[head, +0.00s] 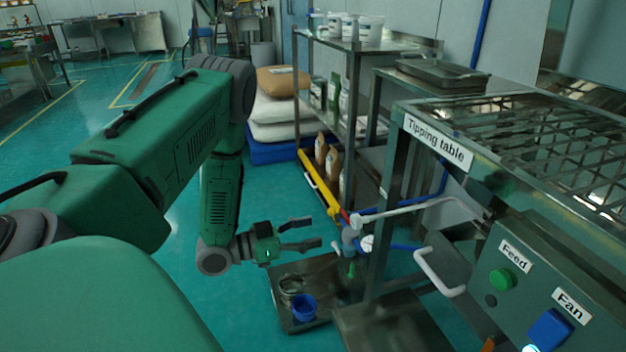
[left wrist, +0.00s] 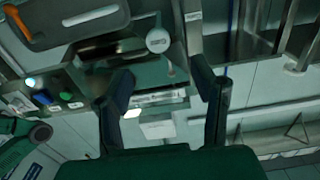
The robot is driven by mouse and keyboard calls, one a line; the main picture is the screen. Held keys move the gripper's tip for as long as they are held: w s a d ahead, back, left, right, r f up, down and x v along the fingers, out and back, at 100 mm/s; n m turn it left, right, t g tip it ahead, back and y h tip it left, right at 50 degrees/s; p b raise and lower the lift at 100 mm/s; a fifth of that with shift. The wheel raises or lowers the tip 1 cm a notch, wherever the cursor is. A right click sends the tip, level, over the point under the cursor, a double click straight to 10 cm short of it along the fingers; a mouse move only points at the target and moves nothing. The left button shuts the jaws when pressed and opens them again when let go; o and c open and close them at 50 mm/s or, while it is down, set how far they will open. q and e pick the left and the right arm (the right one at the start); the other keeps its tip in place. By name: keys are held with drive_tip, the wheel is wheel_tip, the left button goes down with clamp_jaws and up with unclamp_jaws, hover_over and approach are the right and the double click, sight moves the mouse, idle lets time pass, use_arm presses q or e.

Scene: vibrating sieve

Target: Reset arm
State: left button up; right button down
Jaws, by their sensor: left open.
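My left arm comes in from the left in the head view and bends down at the elbow. My left gripper (head: 305,233) is open and empty, held above a low dark tray near a pipe with a white-ended valve (head: 367,243). In the left wrist view the two fingers of the left gripper (left wrist: 168,95) are spread wide with nothing between them. Behind them are machine parts and a round white knob (left wrist: 158,40). My right gripper is in neither view.
The tipping table (head: 437,140) stands at the right, with a control panel bearing a green button (head: 502,280) and a blue switch (head: 550,329). A blue cup (head: 304,308) and a metal container (head: 291,286) are on the low tray (head: 275,299). Sacks (head: 272,110) lie behind. Open floor (head: 100,140) is left.

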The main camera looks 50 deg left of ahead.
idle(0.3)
use_arm(q)
drive_tip(key=s+d+f+n+g+y+p, duration=0.1)
drive_tip(key=d+f+g+y+p, duration=0.1)
drive_tip(key=d+f+g+p, duration=0.3)
drive_tip(key=s+d+f+n+g+y+p, duration=0.1)
drive_tip(key=s+d+g+y, duration=0.15)
drive_tip(key=d, duration=0.45)
drive_tip(key=s+d+n+g+y+p, duration=0.1)
drive_tip(key=s+g, duration=0.3)
drive_tip(key=s, duration=0.4)
drive_tip(key=s+d+g+y+p, duration=0.1)
drive_tip(key=s+d+g, duration=0.3)
drive_tip(key=s, duration=0.5)
drive_tip(key=shift+f+n+p, duration=0.2)
drive_tip(key=shift+n+p, duration=0.2)
drive_tip(key=shift+p, duration=0.45)
drive_tip(key=shift+d+r+g, duration=0.1)
drive_tip(key=shift+d+g, duration=0.15)
drive_tip(key=shift+a, duration=0.2)
